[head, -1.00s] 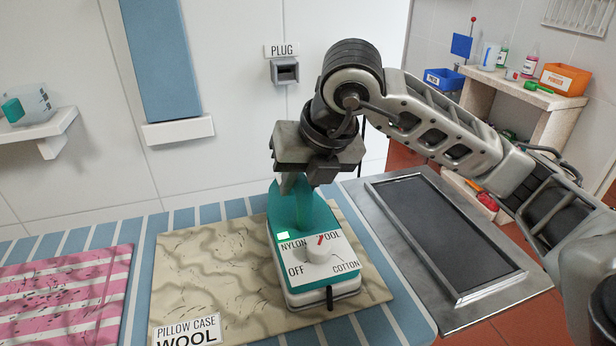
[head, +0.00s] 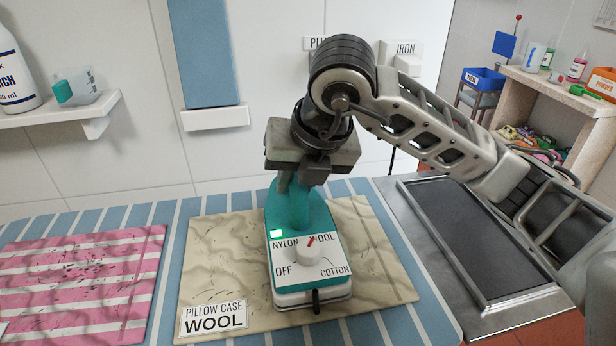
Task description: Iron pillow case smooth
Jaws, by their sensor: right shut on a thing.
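The pillow case (head: 380,270) is a beige cloth with wavy wrinkles and dark flecks, lying flat on the blue striped board. Its label (head: 214,319) reads "PILLOW CASE WOOL". A teal and white iron (head: 311,285) stands on the middle of the cloth. Its dial (head: 309,250) has a red mark turned toward WOOL, and a light on it glows pale green. My right gripper (head: 297,185) is shut on the iron's handle from above. The sole of the iron and the cloth under it are hidden. My left gripper is not in view.
A pink striped cloth (head: 75,285) lies at the left of the board (head: 160,228). A metal tray with a dark pad (head: 465,235) is at the right. Shelves (head: 60,107) hang on the wall, and a side shelf (head: 560,90) holds bins and bottles.

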